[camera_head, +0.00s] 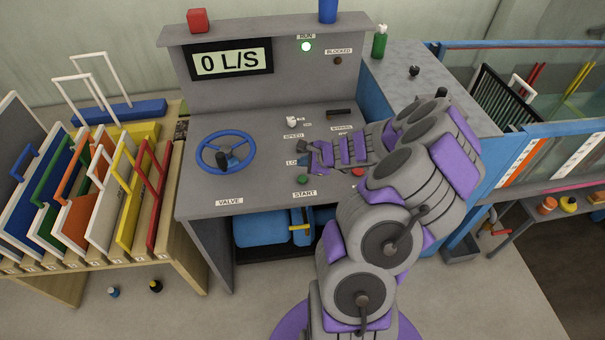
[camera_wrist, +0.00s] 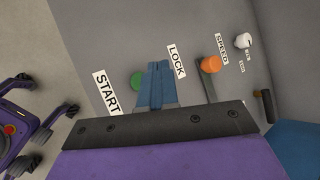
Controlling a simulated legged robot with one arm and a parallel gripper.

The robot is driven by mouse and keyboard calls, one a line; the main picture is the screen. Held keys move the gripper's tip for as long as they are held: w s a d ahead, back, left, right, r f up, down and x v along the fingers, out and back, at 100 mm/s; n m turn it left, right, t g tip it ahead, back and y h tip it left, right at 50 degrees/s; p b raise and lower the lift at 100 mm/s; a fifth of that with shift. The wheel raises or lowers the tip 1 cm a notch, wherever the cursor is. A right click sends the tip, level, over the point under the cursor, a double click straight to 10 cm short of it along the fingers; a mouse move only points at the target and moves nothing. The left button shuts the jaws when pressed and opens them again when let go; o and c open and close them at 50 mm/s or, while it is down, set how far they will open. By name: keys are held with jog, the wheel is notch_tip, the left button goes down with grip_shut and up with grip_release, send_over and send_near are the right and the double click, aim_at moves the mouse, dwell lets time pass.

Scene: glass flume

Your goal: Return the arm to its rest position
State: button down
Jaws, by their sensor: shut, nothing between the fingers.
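My purple and grey arm rises from the bottom of the head view and bends left over the grey control desk (camera_head: 262,128). My gripper (camera_head: 308,150) is above the desk near the LOCK label. In the wrist view my gripper (camera_wrist: 159,68) has its two blue fingers together, with nothing between them. The fingertips appear between the green START button (camera_wrist: 137,82) and the LOCK label (camera_wrist: 177,61). I cannot tell whether they touch the desk. In the head view the START button (camera_head: 303,180) is just below the gripper.
An orange knob (camera_wrist: 210,64) and a white speed knob (camera_wrist: 243,41) are near the fingers. A blue valve wheel (camera_head: 226,153) is on the desk's left. A rack of coloured panels (camera_head: 85,200) stands left.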

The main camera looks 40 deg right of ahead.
jog(key=shift+r+p, duration=0.55)
jog(key=shift+r, duration=0.35)
jog(key=shift+a, duration=0.1)
